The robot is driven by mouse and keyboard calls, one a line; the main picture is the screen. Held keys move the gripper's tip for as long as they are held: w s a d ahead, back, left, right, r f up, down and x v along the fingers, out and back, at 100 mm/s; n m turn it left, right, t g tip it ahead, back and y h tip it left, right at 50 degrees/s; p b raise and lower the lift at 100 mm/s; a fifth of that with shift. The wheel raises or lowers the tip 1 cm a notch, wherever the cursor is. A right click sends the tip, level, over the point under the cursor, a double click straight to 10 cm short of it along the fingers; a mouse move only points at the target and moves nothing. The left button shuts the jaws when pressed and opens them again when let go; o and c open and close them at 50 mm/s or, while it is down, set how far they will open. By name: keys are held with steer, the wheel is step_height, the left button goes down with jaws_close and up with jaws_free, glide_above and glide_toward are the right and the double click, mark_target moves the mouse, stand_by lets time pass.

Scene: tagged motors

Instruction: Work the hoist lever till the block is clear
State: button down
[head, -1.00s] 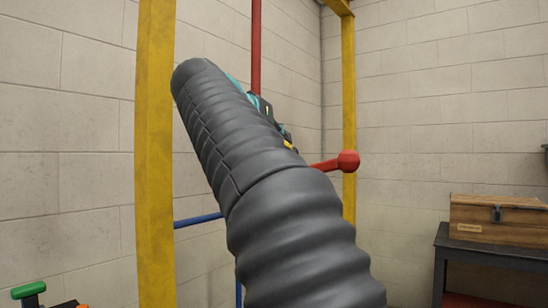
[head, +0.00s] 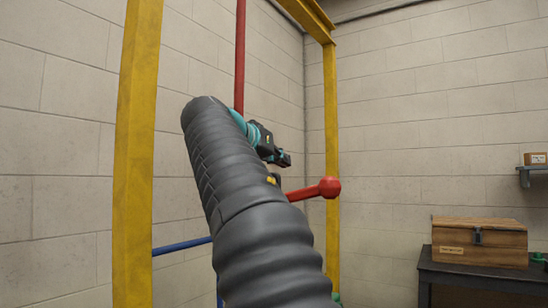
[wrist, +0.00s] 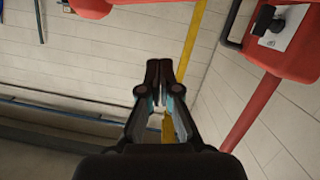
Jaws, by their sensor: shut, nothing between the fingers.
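A red lever with a round knob (head: 328,187) sticks out to the right behind my arm in the head view, tilted slightly up. My gripper (head: 286,159) is above and left of the knob and looks apart from it. In the wrist view my gripper (wrist: 158,66) has its fingertips together with nothing between them. A red housing (wrist: 300,48) with a black knob and a white label is at the upper right there, apart from the fingers. My arm hides the lever's inner end. I cannot make out the block.
A yellow post (head: 137,150) stands left of my arm, and another yellow post (head: 331,130) stands behind the knob. A red vertical pole (head: 240,55) and a blue bar (head: 182,245) are behind my arm. A wooden box (head: 480,245) sits on a dark table at right.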

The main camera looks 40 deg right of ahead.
steer(key=x, duration=0.5)
steer(key=shift+d, duration=0.1)
steer(key=shift+s+f+b, duration=0.25)
steer(key=shift+f+b, duration=0.05)
steer(key=shift+f, duration=0.5)
steer(key=shift+s+f, duration=0.15)
steer(key=shift+f, duration=0.2)
steer(key=shift+s+f+b, duration=0.15)
steer(key=shift+f+b, duration=0.2)
steer(key=shift+f, duration=0.35)
